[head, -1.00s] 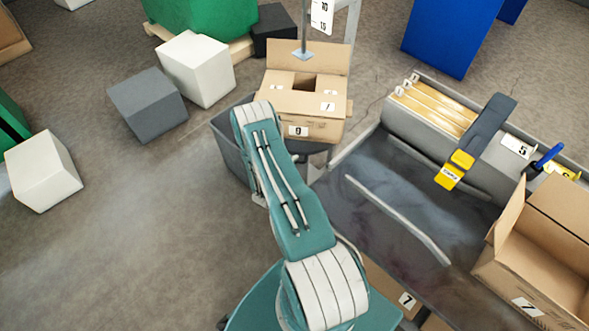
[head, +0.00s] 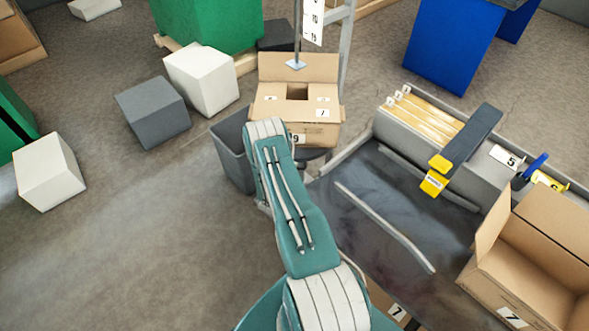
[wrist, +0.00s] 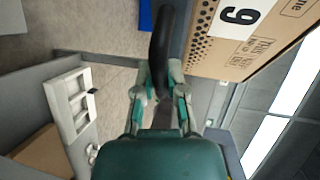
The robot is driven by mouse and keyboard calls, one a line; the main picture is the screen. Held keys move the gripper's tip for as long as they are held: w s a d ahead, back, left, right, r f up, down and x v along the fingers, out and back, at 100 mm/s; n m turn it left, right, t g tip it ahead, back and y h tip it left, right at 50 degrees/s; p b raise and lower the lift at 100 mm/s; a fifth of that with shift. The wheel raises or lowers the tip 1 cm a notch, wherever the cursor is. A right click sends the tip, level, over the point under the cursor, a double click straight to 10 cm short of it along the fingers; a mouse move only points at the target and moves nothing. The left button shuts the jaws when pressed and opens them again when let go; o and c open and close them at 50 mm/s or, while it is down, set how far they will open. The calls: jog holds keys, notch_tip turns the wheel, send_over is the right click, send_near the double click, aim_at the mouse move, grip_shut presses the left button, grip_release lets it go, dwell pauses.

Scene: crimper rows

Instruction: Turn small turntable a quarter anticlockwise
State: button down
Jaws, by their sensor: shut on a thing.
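A cardboard box (head: 283,108) with number labels stands, flaps open, on a dark round top (head: 315,154), which I take for the small turntable. Most of that top is hidden by the box and my arm. In the wrist view, my gripper (wrist: 160,98) is shut on a dark curved bar (wrist: 160,55), perhaps a handle or the turntable's rim. The box's side with a 9 label (wrist: 238,17) is close by on the right there. My gripper is hidden behind my arm in the head view.
A grey bin (head: 232,150) stands left of the box. A metal post (head: 343,60) rises behind it. A dark worktop (head: 390,205) with a rail is at right, with an open carton (head: 525,245). Grey and white blocks lie at left, with clear floor in front.

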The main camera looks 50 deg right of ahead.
jog(key=c, duration=0.7)
grip_release()
jog(key=shift+s+f, duration=0.2)
jog(key=shift+f, duration=0.1)
jog(key=shift+w+r, duration=0.1)
jog(key=shift+r, duration=0.15)
jog(key=shift+w+r, duration=0.1)
jog(key=shift+r, duration=0.2)
notch_tip(320, 180, up, 8)
jog(key=shift+r, duration=0.1)
jog(key=shift+a+r, duration=0.15)
jog(key=shift+r, duration=0.35)
jog(key=shift+d+f, duration=0.15)
jog(key=shift+d, duration=0.2)
